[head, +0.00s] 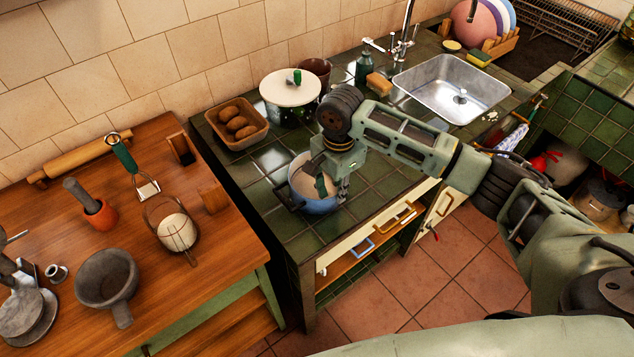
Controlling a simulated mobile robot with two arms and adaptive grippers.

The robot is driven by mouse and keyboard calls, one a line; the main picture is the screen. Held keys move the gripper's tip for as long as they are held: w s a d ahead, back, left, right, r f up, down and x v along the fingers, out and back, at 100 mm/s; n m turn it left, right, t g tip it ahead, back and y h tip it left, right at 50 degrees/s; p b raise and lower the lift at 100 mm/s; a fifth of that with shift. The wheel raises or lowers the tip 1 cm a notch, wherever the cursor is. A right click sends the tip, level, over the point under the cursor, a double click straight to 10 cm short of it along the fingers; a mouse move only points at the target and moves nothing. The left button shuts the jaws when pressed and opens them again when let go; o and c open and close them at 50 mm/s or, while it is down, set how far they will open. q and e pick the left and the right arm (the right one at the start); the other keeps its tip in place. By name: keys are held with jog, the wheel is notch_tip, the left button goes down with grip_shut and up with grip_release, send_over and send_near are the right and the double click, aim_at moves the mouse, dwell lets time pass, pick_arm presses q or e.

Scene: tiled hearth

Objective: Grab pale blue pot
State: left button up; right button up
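The pale blue pot (312,206) stands on the dark green tiled counter near its front edge. Its inside looks pale, and part of it is hidden by my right gripper. My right gripper (332,188) points down at the pot's right side. One finger shows over the pot's opening and the other outside its right wall, so the rim lies between them. I cannot tell whether the fingers press on the rim. My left gripper is not in view.
A lidded pot (288,90) and a tray of brown loaves (237,123) stand behind on the counter. A steel sink (452,90) is at the right. The wooden table (130,240) at left holds a grey pan (107,280) and utensils. An open drawer (365,246) lies below the counter edge.

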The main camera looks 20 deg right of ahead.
aim_at(334, 207)
notch_tip(334, 207, down, 6)
jog(key=shift+w+d+r, duration=0.1)
jog(key=shift+w, duration=0.1)
jog(key=shift+c, duration=1.9)
grip_shut()
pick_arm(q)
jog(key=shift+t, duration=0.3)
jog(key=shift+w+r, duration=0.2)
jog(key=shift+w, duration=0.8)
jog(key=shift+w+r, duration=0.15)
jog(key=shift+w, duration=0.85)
pick_arm(e)
jog(key=shift+w, duration=0.1)
